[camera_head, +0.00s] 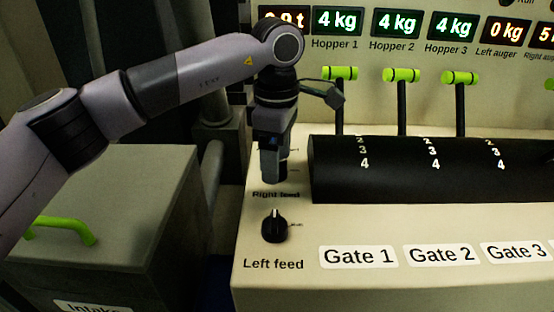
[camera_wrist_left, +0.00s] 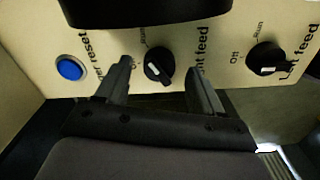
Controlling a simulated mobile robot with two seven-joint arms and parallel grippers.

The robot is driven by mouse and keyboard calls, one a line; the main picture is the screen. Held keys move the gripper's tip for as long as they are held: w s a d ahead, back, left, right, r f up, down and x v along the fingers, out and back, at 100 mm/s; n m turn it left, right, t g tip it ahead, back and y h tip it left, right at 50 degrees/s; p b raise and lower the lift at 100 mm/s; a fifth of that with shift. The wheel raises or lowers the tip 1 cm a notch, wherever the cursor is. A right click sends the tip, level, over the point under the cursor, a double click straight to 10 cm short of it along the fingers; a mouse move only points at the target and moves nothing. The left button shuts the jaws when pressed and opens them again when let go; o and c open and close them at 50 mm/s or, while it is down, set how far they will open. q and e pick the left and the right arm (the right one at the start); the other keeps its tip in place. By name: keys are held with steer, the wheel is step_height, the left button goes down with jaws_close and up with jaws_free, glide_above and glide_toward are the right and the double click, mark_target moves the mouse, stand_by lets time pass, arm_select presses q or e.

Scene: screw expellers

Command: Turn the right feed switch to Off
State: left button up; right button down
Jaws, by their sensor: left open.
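The right feed switch is a black round knob with a white mark (camera_wrist_left: 158,66), seen in the left wrist view beside its Off and Run markings. I cannot tell for sure which marking it points at. My left gripper (camera_wrist_left: 158,88) is open, with one finger on each side of this knob; whether either finger touches it is not clear. In the head view my left gripper (camera_head: 274,172) points down over the panel just above the "Right feed" label and hides the knob. My right gripper is not in view.
The left feed knob (camera_head: 274,226) is close in front of the gripper. A blue reset button (camera_wrist_left: 70,68) lies on the other side. Green-topped gate levers (camera_head: 402,76) rise from a black drum (camera_head: 400,185) to the right. A grey box with a green handle (camera_head: 62,229) stands left.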

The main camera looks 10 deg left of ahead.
arm_select(q)
steer(key=shift+f, duration=0.55)
steer(key=c, duration=1.1)
steer(key=shift+o, duration=0.2)
steer(key=n, duration=0.6)
steer(key=shift+w+r, duration=0.1)
steer(key=n, duration=0.5)
steer(key=shift+n+p, duration=0.3)
steer(key=shift+n, duration=0.1)
steer(key=o, duration=1.1)
steer(key=shift+c, duration=0.2)
